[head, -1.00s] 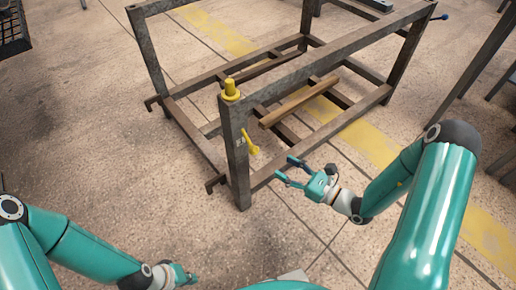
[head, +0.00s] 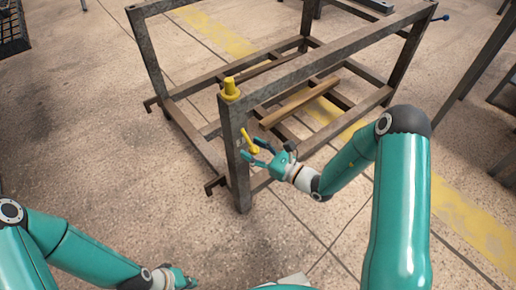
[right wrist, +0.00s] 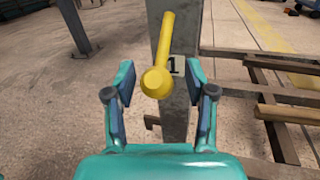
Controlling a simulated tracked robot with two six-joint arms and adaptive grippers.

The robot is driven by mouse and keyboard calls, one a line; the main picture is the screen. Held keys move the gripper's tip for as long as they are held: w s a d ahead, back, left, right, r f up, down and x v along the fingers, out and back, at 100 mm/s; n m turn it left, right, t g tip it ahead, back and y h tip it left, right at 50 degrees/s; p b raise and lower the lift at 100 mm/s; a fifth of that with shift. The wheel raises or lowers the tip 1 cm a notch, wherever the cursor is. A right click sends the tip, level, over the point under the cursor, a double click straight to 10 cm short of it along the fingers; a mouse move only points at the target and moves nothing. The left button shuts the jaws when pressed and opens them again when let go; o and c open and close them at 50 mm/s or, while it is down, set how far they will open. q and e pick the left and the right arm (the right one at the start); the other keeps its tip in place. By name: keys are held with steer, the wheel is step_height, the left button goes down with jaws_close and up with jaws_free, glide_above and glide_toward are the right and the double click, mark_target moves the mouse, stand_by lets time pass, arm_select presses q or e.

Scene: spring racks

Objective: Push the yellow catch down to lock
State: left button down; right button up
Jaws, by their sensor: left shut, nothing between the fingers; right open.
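The yellow catch (head: 249,140) is on the near corner post of the rack. In the right wrist view the catch (right wrist: 166,38) is a bar with a round knob at its lower, nearer end, in front of a plate marked 1. My right gripper (head: 254,151) is open at the catch. In the right wrist view its fingers stand on either side of the knob, with gaps to both. My left gripper (head: 187,279) is shut and empty, low at the bottom edge, away from the rack.
The metal rack frame (head: 330,50) stands on a concrete floor, with a yellow cap (head: 230,89) on its near post. A wooden bar (head: 300,102) lies across its lower part. Hooks stick out low on the left side. Floor in front is clear.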

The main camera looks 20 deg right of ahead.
jaws_close()
steer(key=shift+d, duration=0.1)
steer(key=shift+w+f, duration=0.2)
jaws_free()
steer(key=shift+f, duration=0.1)
